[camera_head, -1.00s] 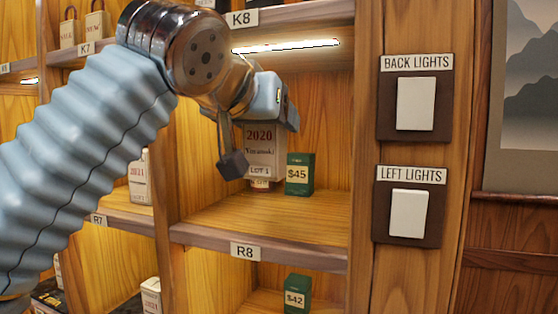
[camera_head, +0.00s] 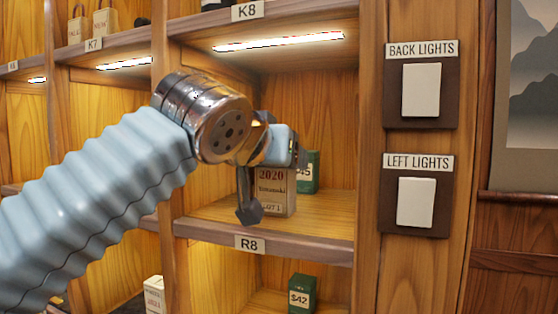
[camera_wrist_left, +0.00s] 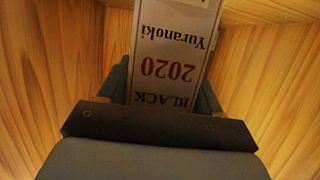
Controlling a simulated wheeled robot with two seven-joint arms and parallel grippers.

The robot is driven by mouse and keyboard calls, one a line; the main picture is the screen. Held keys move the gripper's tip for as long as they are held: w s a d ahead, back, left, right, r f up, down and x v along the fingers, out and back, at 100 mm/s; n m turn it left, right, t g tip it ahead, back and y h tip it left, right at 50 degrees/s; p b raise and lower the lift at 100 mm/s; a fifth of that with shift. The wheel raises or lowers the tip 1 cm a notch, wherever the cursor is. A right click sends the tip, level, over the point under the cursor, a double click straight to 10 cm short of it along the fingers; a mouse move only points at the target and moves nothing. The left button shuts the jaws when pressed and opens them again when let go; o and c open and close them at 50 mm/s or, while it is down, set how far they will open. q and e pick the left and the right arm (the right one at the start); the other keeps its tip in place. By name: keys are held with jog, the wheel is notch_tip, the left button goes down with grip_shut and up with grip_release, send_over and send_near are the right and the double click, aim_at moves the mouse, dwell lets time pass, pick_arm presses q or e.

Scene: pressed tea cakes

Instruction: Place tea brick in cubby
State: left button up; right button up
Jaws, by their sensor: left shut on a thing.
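The tea brick (camera_head: 271,188) is a pale, upright block with a label reading "2020 Yuranoki LOT 1". It is in the cubby marked R8 (camera_head: 249,244), low over the shelf board (camera_head: 325,222) near its front. I cannot tell whether its base touches the board. My left gripper (camera_head: 262,195) is shut on the brick, with one dark finger in front of its left side. In the left wrist view the brick (camera_wrist_left: 170,60) stands between the two fingers (camera_wrist_left: 163,90), its label upside down. My right gripper is not in view.
A green box priced $45 (camera_head: 309,170) stands behind the brick, partly hidden. Another green box priced $42 (camera_head: 301,292) is in the cubby below. A wooden divider (camera_head: 165,140) bounds the left side. Light switches (camera_head: 415,203) are on the right.

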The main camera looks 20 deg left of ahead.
pick_arm(q)
jog(key=shift+f, duration=0.2)
jog(key=o, duration=1.2)
jog(key=shift+r, duration=0.1)
jog(key=shift+r, duration=0.2)
jog(key=v, duration=1.2)
